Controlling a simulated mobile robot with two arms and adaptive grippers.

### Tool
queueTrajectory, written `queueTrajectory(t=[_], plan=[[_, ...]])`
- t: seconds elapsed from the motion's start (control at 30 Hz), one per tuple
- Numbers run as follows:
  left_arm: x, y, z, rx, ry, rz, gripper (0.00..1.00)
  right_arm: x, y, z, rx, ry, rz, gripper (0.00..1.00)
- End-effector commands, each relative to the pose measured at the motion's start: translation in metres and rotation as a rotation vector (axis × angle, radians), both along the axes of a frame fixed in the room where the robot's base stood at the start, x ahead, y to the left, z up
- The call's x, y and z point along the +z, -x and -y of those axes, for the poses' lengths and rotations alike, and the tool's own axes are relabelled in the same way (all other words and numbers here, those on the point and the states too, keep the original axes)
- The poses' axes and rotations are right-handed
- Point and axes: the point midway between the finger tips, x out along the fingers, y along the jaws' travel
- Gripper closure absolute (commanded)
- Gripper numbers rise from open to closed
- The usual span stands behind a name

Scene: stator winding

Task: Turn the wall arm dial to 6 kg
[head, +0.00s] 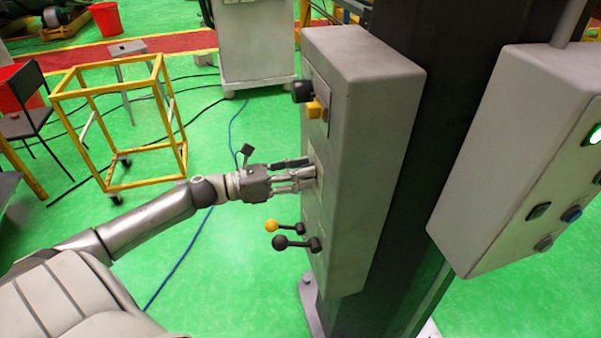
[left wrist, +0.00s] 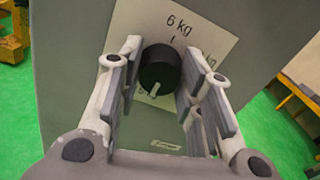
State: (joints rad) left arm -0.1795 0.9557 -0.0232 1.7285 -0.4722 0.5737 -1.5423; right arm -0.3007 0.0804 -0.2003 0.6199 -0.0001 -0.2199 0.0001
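The wall arm dial is a round black knob (left wrist: 160,68) on a pale label plate (left wrist: 200,35) in the left wrist view. "6 kg" is printed above it with a small tick; other markings at the right and lower left are partly hidden. A white mark on the knob is at its lower side, away from "6 kg". My left gripper (left wrist: 160,75) has one finger on each side of the knob; I cannot tell whether the pads touch it. In the head view the left gripper (head: 308,178) reaches the grey box, hiding the dial. My right gripper is not in view.
The grey control box (head: 372,100) carries a black and a yellow knob (head: 315,108) above and two levers (head: 290,235) below my gripper. Another grey box (head: 520,150) with buttons stands right. A yellow frame cart (head: 127,125) stands left on the green floor.

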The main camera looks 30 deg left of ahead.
Motion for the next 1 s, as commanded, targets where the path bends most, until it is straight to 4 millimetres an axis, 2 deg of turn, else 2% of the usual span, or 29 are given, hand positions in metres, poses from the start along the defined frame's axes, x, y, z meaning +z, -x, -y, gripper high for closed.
queueTrajectory(t=[0.03,0.13,0.57,1.0], plan=[[0.0,0.0,0.0,0.001,0.0,0.0,0.78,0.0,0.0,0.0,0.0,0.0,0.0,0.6],[0.0,0.0,0.0,0.001,0.0,0.0,0.9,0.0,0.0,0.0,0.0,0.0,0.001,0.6],[0.001,0.0,-0.001,0.002,0.081,-0.069,0.9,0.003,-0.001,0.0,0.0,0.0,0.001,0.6],[0.002,0.0,-0.001,0.003,0.372,-0.319,0.9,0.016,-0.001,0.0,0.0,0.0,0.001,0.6]])
